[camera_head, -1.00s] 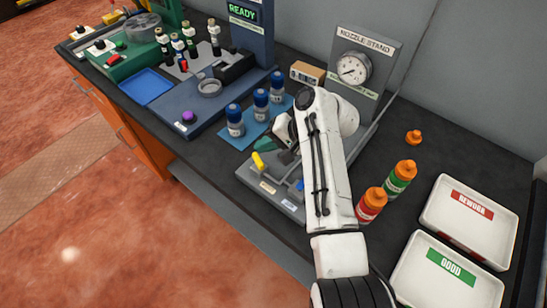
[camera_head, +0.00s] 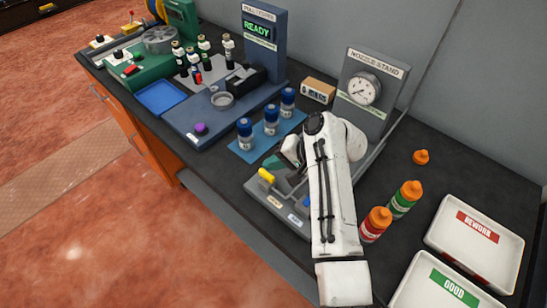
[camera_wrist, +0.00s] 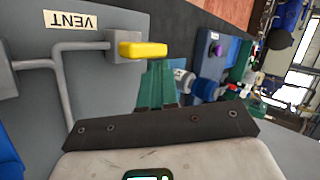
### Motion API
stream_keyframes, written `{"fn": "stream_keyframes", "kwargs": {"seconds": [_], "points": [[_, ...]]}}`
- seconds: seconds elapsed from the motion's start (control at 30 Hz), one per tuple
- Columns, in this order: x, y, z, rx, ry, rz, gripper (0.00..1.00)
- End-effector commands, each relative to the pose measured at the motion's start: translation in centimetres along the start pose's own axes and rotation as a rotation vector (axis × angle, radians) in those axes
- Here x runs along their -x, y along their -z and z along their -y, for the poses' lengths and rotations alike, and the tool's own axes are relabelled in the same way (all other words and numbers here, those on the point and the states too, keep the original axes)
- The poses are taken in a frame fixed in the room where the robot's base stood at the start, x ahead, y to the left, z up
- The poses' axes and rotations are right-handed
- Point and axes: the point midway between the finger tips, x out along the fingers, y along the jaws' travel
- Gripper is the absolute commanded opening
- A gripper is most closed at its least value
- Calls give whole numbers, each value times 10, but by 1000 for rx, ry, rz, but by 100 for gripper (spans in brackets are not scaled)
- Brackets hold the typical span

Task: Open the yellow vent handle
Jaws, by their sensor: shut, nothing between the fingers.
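The yellow vent handle (camera_head: 266,175) is on the left part of the grey nozzle stand base (camera_head: 258,196). In the wrist view the yellow handle (camera_wrist: 143,50) sticks out to the right from a grey block on the pipe, near the VENT label (camera_wrist: 70,20). My gripper (camera_head: 277,162) is beside the handle in the head view, partly hidden by my arm. In the wrist view my green gripper fingers (camera_wrist: 160,72) are shut and empty, with their tips close by the handle's free end. I cannot tell whether they touch it.
Blue-capped bottles (camera_head: 271,121) stand on a blue mat behind the gripper. A pressure gauge (camera_head: 365,89) is on the panel behind my arm. Red (camera_head: 375,225) and green (camera_head: 405,200) bottles and the REWORK tray (camera_head: 476,238) are to the right.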

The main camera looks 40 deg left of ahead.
Motion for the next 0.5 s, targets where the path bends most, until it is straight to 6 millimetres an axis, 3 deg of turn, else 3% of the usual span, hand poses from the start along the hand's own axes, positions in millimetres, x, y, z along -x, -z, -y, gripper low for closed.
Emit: {"fn": "stream_keyframes", "kwargs": {"seconds": [0.5], "points": [[0, -8, -1, 1, -2, 19, 0]]}}
